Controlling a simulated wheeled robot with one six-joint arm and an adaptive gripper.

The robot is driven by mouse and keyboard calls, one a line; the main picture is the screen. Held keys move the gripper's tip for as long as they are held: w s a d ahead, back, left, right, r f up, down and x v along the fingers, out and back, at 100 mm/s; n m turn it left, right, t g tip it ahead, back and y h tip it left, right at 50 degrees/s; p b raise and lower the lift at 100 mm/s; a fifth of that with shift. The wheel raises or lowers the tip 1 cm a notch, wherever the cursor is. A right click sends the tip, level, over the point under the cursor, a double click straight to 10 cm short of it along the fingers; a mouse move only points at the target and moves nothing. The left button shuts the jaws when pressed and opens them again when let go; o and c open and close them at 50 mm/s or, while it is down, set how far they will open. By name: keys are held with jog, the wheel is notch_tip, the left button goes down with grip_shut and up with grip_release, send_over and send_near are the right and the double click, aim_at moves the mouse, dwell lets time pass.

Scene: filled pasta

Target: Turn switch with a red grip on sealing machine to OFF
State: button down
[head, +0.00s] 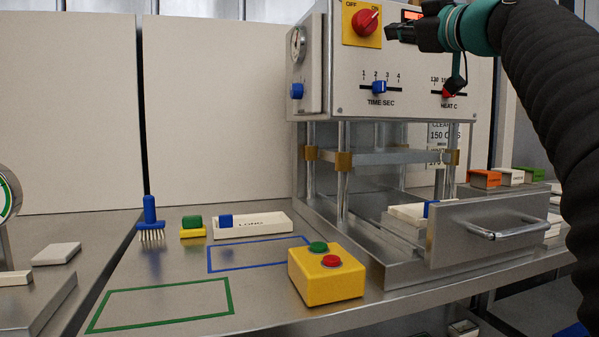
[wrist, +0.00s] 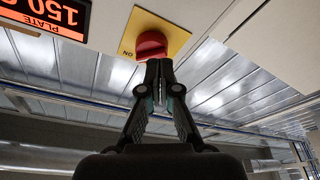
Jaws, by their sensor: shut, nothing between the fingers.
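The sealing machine (head: 425,75) stands at the right in the head view, with a white front panel. Its rotary switch with a red grip (head: 365,22) sits on a yellow plate marked OFF at left and ON at right. The grip's pale mark points up and right, towards ON. My gripper (head: 388,33) is shut and empty, just right of the red grip and slightly lower. In the wrist view the shut fingertips (wrist: 159,66) overlap the lower edge of the red grip (wrist: 151,45). I cannot tell whether they touch it.
A lit display (wrist: 45,15) is beside the yellow plate. Below are a blue time slider (head: 379,87) and a red heat slider (head: 449,93). A drawer (head: 485,233) with a handle projects at the front. A yellow button box (head: 327,275) stands on the steel bench.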

jog(key=shift+w+f+p+x, duration=0.1)
jog(key=shift+f+p+x, duration=0.15)
jog(key=shift+x, duration=0.8)
jog(key=shift+w+f+p+x, duration=0.15)
jog(key=shift+p+x, duration=0.15)
jog(key=shift+x, duration=0.75)
jog(key=shift+s+f+p+x, duration=0.1)
jog(key=shift+f+p+x, duration=0.2)
jog(key=shift+x, duration=0.75)
jog(key=shift+d+r, duration=0.1)
jog(key=shift+r, duration=0.55)
jog(key=shift+w+d, duration=0.15)
jog(key=shift+d, duration=0.35)
jog(key=shift+w+d+r, duration=0.15)
jog(key=shift+d+r, duration=0.35)
jog(key=shift+r, duration=0.1)
jog(key=shift+f, duration=0.1)
jog(key=shift+w+d+f+b, duration=0.1)
jog(key=shift+d+f+b, duration=0.2)
jog(key=shift+b, duration=0.15)
jog(key=b, duration=0.3)
send_near(369, 34)
jog(key=shift+w+d+r, duration=0.15)
jog(key=shift+d+r, duration=0.15)
jog(key=shift+r, duration=0.15)
jog(key=shift+w+d+r, duration=0.2)
jog(key=shift+d+r, duration=0.1)
jog(key=shift+r, duration=0.1)
